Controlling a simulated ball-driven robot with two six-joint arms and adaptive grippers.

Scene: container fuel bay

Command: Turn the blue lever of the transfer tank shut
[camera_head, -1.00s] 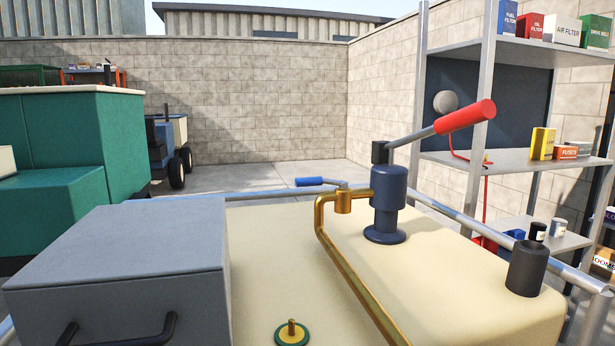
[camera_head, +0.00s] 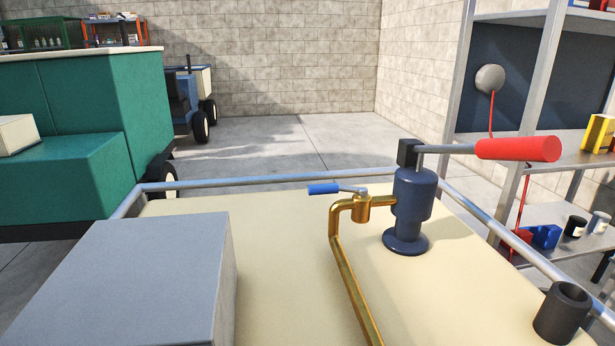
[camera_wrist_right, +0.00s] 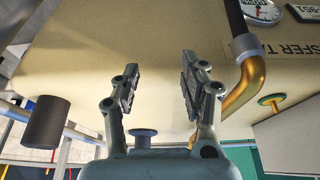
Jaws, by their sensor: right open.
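The blue lever (camera_head: 324,189) sits on top of the brass valve (camera_head: 361,208) in the head view and points left, roughly level. The valve joins a brass pipe (camera_head: 352,290) to the dark blue hand pump (camera_head: 412,200) on the cream transfer tank (camera_head: 285,240). The blue lever does not show there. Neither gripper shows in the head view.
The pump's red handle (camera_head: 518,149) reaches right. A grey box (camera_head: 140,280) is on the tank's left, a dark cup (camera_head: 562,312) at its right corner. A metal rail (camera_head: 250,183) runs around the tank. In the wrist view are a gauge (camera_wrist_right: 262,10) and a green-yellow cap (camera_wrist_right: 271,100).

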